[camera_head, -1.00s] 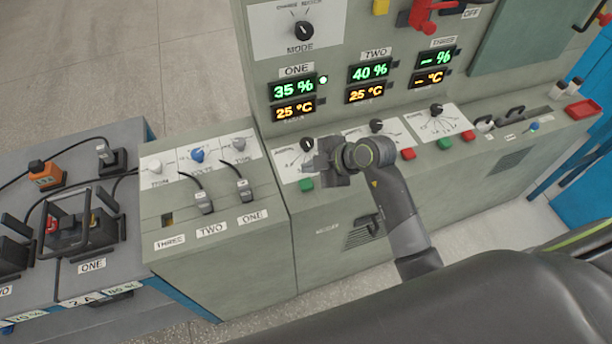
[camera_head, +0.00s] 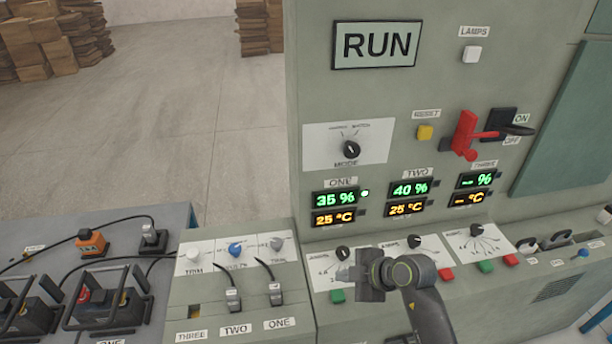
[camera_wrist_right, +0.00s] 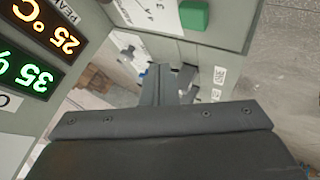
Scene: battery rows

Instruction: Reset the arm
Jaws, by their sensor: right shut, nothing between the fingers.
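My right gripper (camera_head: 345,275) is shut and empty. My right arm (camera_head: 428,310) comes in from the bottom. My left gripper does not show.
The console panel (camera_head: 440,85) carries a RUN sign (camera_head: 375,45), a red lever (camera_head: 465,135), a MODE knob (camera_head: 352,149) and readouts of 35 % and 40 %. Plugs in slots TWO (camera_head: 233,299) and ONE (camera_head: 275,294) are left of the gripper. Open floor lies at the back left.

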